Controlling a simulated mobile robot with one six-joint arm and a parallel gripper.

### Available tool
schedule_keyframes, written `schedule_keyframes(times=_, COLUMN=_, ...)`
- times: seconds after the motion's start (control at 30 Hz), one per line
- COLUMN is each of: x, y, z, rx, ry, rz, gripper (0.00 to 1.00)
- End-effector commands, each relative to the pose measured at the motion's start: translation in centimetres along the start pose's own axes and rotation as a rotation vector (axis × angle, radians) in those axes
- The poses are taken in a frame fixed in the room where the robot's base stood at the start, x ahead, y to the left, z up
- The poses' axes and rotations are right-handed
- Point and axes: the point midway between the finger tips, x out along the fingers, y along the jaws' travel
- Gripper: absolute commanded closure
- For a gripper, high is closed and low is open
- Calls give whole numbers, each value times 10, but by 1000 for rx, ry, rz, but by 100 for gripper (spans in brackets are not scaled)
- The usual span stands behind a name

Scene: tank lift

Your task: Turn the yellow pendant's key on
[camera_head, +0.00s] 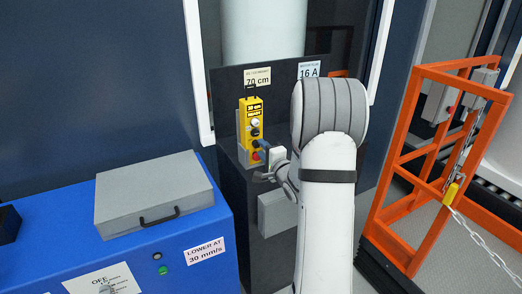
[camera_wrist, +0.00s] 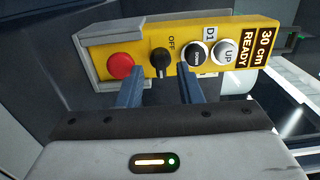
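The yellow pendant (camera_head: 251,118) hangs upright on the dark panel in the head view. It fills the top of the wrist view (camera_wrist: 146,42), lying sideways. It has a red button (camera_wrist: 121,66), a black key switch (camera_wrist: 161,58) marked OFF, a black DOWN button (camera_wrist: 197,55) and a white UP button (camera_wrist: 226,52). Its label reads 30 cm READY. My gripper (camera_wrist: 158,72) is open in front of the pendant, one finger on each side of the key switch. I cannot tell whether the fingers touch it. In the head view my gripper (camera_head: 265,162) partly covers the pendant's lower end.
A blue cabinet (camera_head: 190,247) with a grey case (camera_head: 152,192) on top stands left. An orange frame gate (camera_head: 400,160) with a chain (camera_head: 482,240) stands right. Signs on the dark panel read 70 cm (camera_head: 257,77) and 16 A (camera_head: 309,71). A grey box (camera_head: 275,214) sits below the pendant.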

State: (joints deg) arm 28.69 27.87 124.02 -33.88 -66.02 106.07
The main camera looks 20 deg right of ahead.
Motion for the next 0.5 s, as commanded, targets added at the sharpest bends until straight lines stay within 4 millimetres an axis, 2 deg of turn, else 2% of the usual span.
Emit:
schedule_keyframes(times=0.3, x=-53, y=1, z=-1, rx=0, ry=4, rz=0, gripper=67)
schedule_keyframes(times=0.5, x=-68, y=0, z=0, rx=0, ry=1, rz=-1, gripper=67)
